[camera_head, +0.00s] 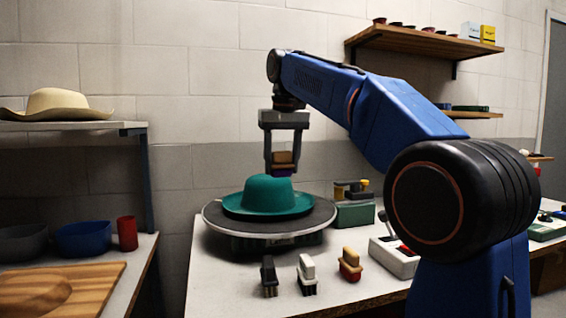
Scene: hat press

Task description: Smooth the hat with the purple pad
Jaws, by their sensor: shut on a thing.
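A teal hat (268,197) sits brim down on a round dark turntable (218,222) with a light rim, on the white workbench. My gripper (282,166) points down just above the right side of the hat's crown. It is shut on a block with a wooden-looking back and a purple underside, the purple pad (283,173). The pad's underside is close to the crown; I cannot tell whether they touch.
Black (269,276), white (307,274) and red-and-yellow (350,264) brushes stand along the front of the white workbench (215,285). A green box (354,213) stands behind right, and a white control box (394,257) right. A cream hat (58,104) lies on the left shelf.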

